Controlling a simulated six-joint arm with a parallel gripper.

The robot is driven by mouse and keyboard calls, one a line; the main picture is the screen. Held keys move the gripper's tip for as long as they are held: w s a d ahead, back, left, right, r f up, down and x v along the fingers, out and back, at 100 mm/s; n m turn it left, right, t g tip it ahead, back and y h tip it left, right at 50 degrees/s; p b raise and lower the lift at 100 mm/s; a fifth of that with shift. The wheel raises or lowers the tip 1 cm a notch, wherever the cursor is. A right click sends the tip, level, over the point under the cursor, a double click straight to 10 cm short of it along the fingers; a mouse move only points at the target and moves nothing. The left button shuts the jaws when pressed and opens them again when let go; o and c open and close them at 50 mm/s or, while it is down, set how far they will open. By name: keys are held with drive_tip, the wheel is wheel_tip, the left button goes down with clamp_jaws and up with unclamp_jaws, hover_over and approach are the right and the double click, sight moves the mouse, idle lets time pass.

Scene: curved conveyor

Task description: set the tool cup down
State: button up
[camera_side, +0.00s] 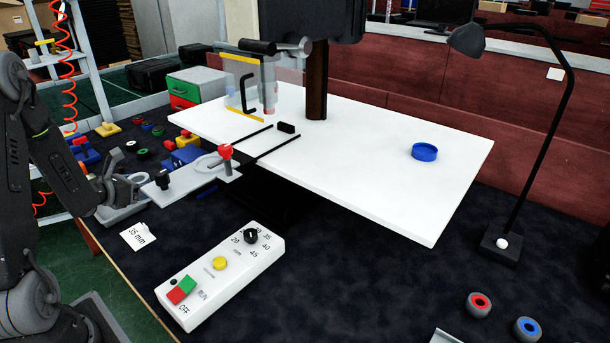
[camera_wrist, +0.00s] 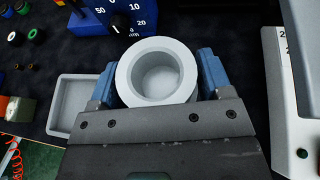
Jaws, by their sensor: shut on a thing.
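The tool cup (camera_wrist: 158,75) is a pale grey round cup with a thick rim and a hollow middle. In the wrist view it sits between the two blue fingertips of my gripper (camera_wrist: 157,82), which is shut on it from both sides. In the side view my gripper (camera_side: 130,186) is at the left, low over the dark bench near a grey plate. The cup cannot be made out clearly there. Its underside is hidden, so I cannot tell whether it touches a surface.
A shallow grey tray (camera_wrist: 74,92) lies left of the cup, and a blue dial device (camera_wrist: 120,20) stands beyond it. A red-knobbed clamp (camera_side: 226,153), a control box (camera_side: 222,276) and a 35 mm card (camera_side: 138,236) are nearby. The white table (camera_side: 360,180) carries a blue ring (camera_side: 424,152).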

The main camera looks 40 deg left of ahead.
drive_tip(key=w+d+r+m+h, duration=0.25)
drive_tip(key=w+d+r, duration=0.45)
drive_tip(key=w+r, duration=0.4)
drive_tip(key=w+d+r+m+g+h, duration=0.1)
drive_tip(key=w+d+r+m+h, duration=0.3)
drive_tip(key=d, duration=0.5)
drive_tip(key=w+d+r+m+g+h, duration=0.1)
drive_tip(key=w+d+r+h, duration=0.15)
drive_tip(key=d+r, duration=0.45)
drive_tip(key=m+h, duration=0.1)
hover_over(380, 189)
drive_tip(key=f, duration=1)
drive_tip(key=shift+a+f, duration=0.25)
drive_tip(key=shift+a, duration=0.05)
drive_tip(key=shift+d+f, duration=0.15)
drive_tip(key=shift+d, duration=0.05)
drive_tip(key=shift+d+f, duration=0.1)
drive_tip(key=shift+f, duration=1.95)
